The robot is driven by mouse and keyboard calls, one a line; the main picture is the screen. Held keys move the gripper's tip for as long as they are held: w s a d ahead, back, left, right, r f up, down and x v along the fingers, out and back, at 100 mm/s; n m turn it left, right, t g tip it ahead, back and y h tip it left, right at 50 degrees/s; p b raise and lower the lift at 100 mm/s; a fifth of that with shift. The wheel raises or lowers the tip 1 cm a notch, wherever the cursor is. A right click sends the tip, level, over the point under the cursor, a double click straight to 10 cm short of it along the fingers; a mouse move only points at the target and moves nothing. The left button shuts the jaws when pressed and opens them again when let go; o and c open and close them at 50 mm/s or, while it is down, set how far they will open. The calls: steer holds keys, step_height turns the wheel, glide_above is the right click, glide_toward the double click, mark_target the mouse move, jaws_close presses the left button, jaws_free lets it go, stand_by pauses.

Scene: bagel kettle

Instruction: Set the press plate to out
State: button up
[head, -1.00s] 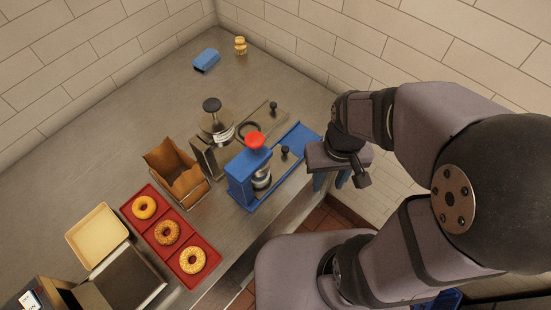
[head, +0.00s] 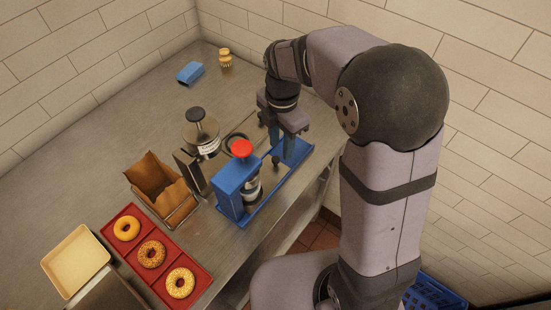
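The blue press (head: 228,184) with a red knob (head: 242,148) stands at the counter's front edge in the head view. A silver cylinder (head: 251,188) sits in it. Its blue base (head: 262,212) runs up and right from the press body. A small dark knob (head: 276,161) stands on the base, right of the press. I cannot make out the plate itself clearly. My gripper (head: 287,143) points down over the far end of the base, close to the small dark knob. Its fingers look apart, with nothing seen between them; contact with the knob cannot be told.
A steel press (head: 184,163) with a black knob stands just left of the blue one. A paper-lined basket (head: 178,218), a red tray (head: 133,252) with bagels and a beige tray (head: 57,270) are farther left. A blue block (head: 190,73) lies at the back.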

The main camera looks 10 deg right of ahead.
mark_target(276, 158)
steer(key=n, duration=0.1)
steer(key=w+a+n, duration=0.1)
steer(key=n, duration=0.1)
steer(key=shift+w+a+f, duration=0.1)
steer(key=shift+w+f, duration=0.1)
steer(key=shift+w, duration=0.05)
steer(key=shift+f, duration=0.15)
steer(key=shift+f+p, duration=0.8)
steer(key=shift+f, duration=2.7)
jaws_close()
